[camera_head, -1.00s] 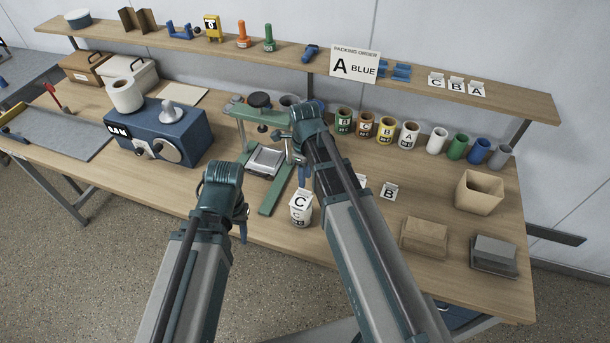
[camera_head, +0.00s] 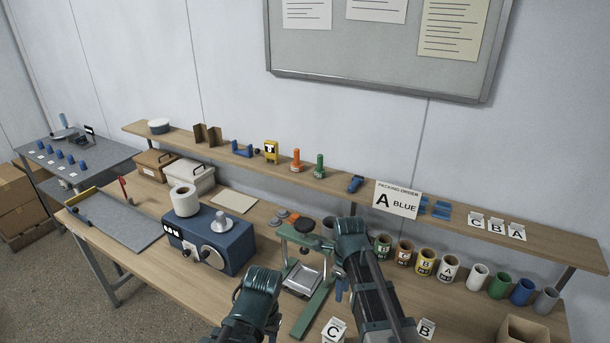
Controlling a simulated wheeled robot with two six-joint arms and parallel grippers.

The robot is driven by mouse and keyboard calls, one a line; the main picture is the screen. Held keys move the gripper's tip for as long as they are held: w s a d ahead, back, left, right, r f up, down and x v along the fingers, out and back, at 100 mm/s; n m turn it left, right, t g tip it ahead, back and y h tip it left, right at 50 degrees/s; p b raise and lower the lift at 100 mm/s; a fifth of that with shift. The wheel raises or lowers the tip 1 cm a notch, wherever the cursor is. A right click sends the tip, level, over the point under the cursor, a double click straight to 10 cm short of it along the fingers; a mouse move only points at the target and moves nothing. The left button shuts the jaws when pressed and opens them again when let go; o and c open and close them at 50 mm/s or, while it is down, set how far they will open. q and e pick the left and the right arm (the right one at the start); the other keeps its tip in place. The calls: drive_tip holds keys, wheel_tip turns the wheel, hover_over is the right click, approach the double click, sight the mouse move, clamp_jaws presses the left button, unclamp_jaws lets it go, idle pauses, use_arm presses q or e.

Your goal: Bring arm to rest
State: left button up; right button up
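My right arm reaches up from the bottom of the head view. Its gripper (camera_head: 339,284) hangs below the wrist, just right of the green press (camera_head: 312,308); no object shows in it, and its opening cannot be made out. My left arm comes in at the bottom centre, in front of the blue machine (camera_head: 205,240). Its gripper (camera_head: 272,324) is mostly hidden behind its own wrist, and I cannot tell its opening. A white card marked C (camera_head: 334,330) stands between the two arms at the bottom edge.
The wooden bench (camera_head: 160,292) holds a row of coloured cups (camera_head: 426,262) at right and a card marked B (camera_head: 426,329). A shelf (camera_head: 225,150) with a sign (camera_head: 397,199) runs behind.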

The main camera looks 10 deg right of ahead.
drive_tip(key=s+a+f+n+b, duration=0.5)
drive_tip(key=s+f+n+b, duration=0.2)
drive_tip(key=n, duration=0.7)
drive_tip(key=s+a+f+n+h+b, duration=0.1)
drive_tip(key=s+a+f+n+b, duration=0.4)
drive_tip(key=n, duration=1)
drive_tip(key=shift+s+a+f+n+b, duration=0.3)
drive_tip(key=shift+s+f+b, duration=0.6)
drive_tip(key=shift+s, duration=0.25)
